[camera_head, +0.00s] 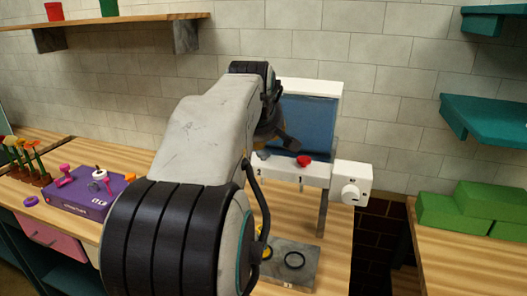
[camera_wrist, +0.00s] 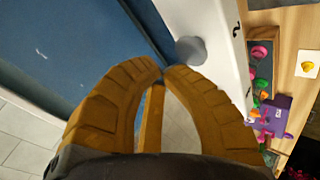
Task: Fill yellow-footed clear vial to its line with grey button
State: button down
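The grey button (camera_wrist: 190,50) sticks out of a white panel marked 2 in the wrist view, just beyond my fingertips; I cannot tell if they touch it. In the head view my gripper (camera_head: 289,143) is in front of the dispenser's blue tank (camera_head: 308,122). A yellow piece (camera_head: 267,252), perhaps the vial's foot, shows on the grey plate (camera_head: 300,262), mostly hidden by my arm. The vial's clear body and line are not visible.
A red button (camera_head: 304,160) sits on the white panel by the mark 1. A white box with a knob (camera_head: 351,190) is at its right. A purple box (camera_head: 88,192) and flowers stand left; green blocks (camera_head: 487,206) right.

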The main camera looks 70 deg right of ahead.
aim_at(265, 151)
jog(key=shift+r, duration=0.1)
jog(key=shift+r+p, duration=2.2)
jog(key=shift+r, duration=0.2)
